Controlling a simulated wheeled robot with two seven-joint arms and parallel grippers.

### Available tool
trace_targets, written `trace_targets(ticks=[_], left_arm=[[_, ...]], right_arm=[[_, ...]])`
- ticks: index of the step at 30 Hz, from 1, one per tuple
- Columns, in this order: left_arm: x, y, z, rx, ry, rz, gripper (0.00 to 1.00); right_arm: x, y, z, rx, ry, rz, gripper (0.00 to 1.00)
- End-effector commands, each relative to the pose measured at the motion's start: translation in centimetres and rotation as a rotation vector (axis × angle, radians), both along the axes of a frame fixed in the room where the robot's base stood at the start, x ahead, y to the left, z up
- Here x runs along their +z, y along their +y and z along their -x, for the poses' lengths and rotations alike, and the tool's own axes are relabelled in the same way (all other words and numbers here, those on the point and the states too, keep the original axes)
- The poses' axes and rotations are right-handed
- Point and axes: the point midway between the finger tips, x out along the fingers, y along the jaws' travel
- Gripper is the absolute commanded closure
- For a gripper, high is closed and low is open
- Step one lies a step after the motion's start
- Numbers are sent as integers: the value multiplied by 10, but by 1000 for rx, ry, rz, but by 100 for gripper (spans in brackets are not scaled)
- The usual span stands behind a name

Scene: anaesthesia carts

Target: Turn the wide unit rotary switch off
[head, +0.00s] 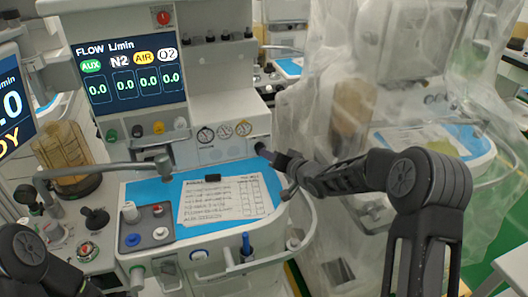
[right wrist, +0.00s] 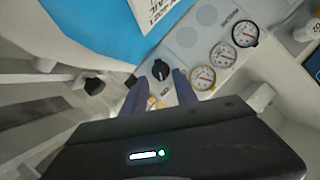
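The wide unit (head: 225,110) is the pale machine with the flow screen and three round gauges. Its rotary switch is a black round knob (right wrist: 160,70) with a light pointer mark, on the grey panel beside the gauges in the right wrist view. In the head view the gripper largely hides it. My right gripper (head: 268,153) reaches this panel from the right. Its two fingers (right wrist: 158,84) are apart, with the knob in the gap just beyond their tips; I cannot tell whether they touch it. Only part of my left arm shows at lower left, without its gripper.
A blue worktop (head: 150,192) with a printed sheet (head: 225,200) lies below the panel. A grey curved tube (head: 100,167) crosses at left. A plastic-draped machine (head: 350,110) stands close on the right. A black knob (right wrist: 94,86) sits left of the fingers in the wrist view.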

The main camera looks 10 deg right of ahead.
Motion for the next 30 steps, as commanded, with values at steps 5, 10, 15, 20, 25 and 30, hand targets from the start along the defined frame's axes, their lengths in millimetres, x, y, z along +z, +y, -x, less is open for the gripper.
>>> trace_targets(ticks=[5, 10, 15, 20, 25, 30], left_arm=[[7, 0, 0, 0, 0, 0, 53], [9, 0, 0, 0, 1, 0, 53], [9, 0, 0, 0, 1, 0, 53], [9, 0, 0, 0, 1, 0, 53], [9, 0, 0, 0, 1, 0, 53], [9, 0, 0, 0, 1, 0, 53]], right_arm=[[-9, 9, -26, 2, 1, 2, 65], [-15, 13, -42, 0, 1, 1, 65], [-16, 13, -45, 0, 0, 1, 65], [-16, 13, -45, 0, 0, 1, 65], [-16, 13, -45, 0, 0, 1, 79], [-16, 13, -45, 0, 0, 1, 93]])
